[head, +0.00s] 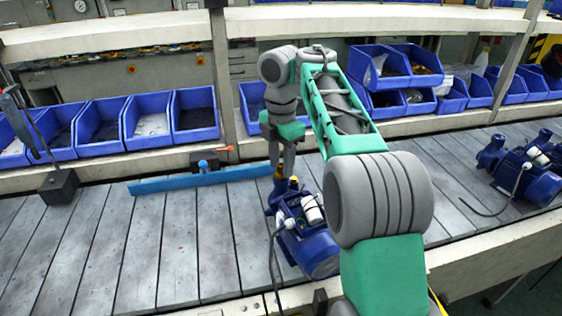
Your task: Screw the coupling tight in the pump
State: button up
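A blue pump (318,250) with a white cylinder on top stands on the slatted bench in the middle, partly hidden by my arm at its right. A small brass-yellow coupling (279,173) shows at the top of the pump's left end. Another small yellow part sits just right of it. My gripper (281,170) points down over this end, with its fingertips at the coupling, one on each side. At this size I cannot tell whether they press on it or stand slightly apart. How deep the coupling sits in the pump is hidden.
A blue bar (165,184) lies across the bench behind the pump, with a small blue-and-orange tool (208,165) near it. More blue pumps (530,170) stand at right. Blue bins (98,126) line the back. A black stand (59,187) is at left.

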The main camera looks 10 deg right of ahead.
jog(key=n, duration=0.3)
jog(key=shift+p, duration=0.3)
jog(key=n, duration=0.4)
jog(key=shift+p, duration=0.3)
grip_shut()
jog(key=m, duration=0.3)
jog(key=shift+m, duration=0.3)
jog(key=shift+b, duration=0.3)
